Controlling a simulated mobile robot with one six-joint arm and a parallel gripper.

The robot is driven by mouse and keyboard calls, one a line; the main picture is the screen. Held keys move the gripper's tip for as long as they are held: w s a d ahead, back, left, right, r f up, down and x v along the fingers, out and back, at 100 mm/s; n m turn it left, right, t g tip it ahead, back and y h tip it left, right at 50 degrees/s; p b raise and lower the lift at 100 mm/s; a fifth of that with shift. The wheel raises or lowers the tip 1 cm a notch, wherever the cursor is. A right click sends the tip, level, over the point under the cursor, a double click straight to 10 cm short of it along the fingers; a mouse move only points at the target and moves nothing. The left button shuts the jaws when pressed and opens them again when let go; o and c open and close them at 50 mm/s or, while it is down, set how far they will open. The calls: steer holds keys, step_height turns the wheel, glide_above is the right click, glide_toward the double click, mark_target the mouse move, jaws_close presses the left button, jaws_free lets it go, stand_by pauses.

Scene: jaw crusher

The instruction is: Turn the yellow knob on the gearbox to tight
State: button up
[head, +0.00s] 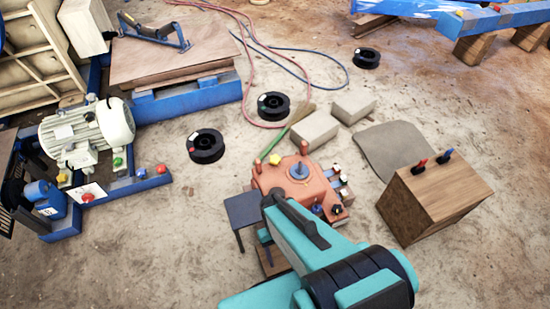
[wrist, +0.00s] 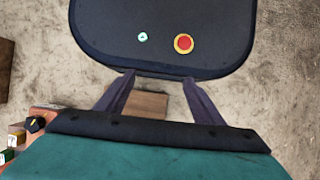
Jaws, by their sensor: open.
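The orange gearbox (head: 270,180) stands low on the ground in the head view, with a yellow knob (head: 275,159) on its far left corner and a blue round part on top. My teal arm reaches over its near side and hides part of it. My gripper (wrist: 158,80) shows in the wrist view as two dark fingers spread apart with nothing between them but a wooden block lower down. An orange edge of the gearbox (wrist: 42,112) with a black knob shows at the lower left there. The yellow knob is not seen in the wrist view.
A dark panel (head: 244,209) stands left of the gearbox. The wrist view shows a dark plate (wrist: 110,45) with red and green round parts beyond my fingers. A wooden box (head: 432,200) stands right. Grey blocks (head: 314,130) and a green-handled broom lie behind the gearbox.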

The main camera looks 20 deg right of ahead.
steer(key=w+r+t+b, duration=0.1)
steer(key=w+b, duration=0.3)
steer(key=w, duration=0.5)
steer(key=w+d+n+t+b, duration=0.1)
steer(key=w+t+b, duration=0.1)
steer(key=w+b, duration=0.3)
steer(key=w+r+t+b, duration=0.1)
steer(key=w+b, duration=0.4)
steer(key=w, duration=0.7)
steer(key=shift+w+d+r+n+t, duration=0.25)
steer(key=shift+w+r+n+t, duration=0.1)
steer(key=shift+t, duration=0.15)
steer(key=w+d+r+n, duration=0.4)
steer(key=w+d+n, duration=0.2)
steer(key=w, duration=0.4)
step_height(320, 180, up, 7)
steer(key=n, duration=0.6)
glide_above(275, 159)
steer(key=shift+b, duration=0.4)
steer(key=shift+f, duration=0.1)
step_height(275, 159, down, 14)
steer(key=shift+r+b, duration=0.15)
steer(key=shift+b, duration=1.05)
steer(key=c, duration=1)
